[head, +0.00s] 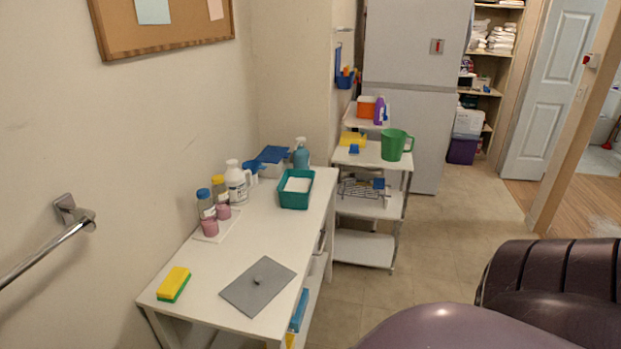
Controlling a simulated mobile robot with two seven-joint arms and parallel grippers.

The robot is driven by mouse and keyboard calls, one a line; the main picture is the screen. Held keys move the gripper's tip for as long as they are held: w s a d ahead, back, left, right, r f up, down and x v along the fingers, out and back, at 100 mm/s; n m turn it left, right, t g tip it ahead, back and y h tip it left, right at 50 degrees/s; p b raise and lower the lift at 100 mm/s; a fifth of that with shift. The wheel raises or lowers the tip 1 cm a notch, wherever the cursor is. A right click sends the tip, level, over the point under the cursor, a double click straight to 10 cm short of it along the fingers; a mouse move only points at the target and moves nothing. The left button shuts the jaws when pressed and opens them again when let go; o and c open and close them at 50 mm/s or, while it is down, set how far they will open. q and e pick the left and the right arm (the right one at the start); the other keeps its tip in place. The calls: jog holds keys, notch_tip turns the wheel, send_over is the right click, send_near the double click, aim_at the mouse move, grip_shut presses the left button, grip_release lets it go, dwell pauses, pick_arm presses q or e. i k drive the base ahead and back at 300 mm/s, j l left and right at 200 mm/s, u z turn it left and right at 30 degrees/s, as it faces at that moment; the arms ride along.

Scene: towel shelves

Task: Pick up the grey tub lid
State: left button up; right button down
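The grey tub lid (243,293) is a flat, roughly square sheet with a small round knob in its middle. It lies flat on the front part of the white table (267,228), near the right edge, with nothing on top of it. Neither of my grippers is in the head view. Large dark purple rounded shapes at the lower right hide part of the floor; I cannot tell whether they are parts of my arm.
A yellow and green sponge (174,284) lies left of the lid. Bottles (238,184) and a teal tub (295,190) with white contents stand farther back. A white cart (365,206) with a green jug (396,145) stands beyond. Tiled floor (436,230) right of the table is open.

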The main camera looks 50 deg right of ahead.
aim_at(250, 292)
jog(key=z, duration=1.6)
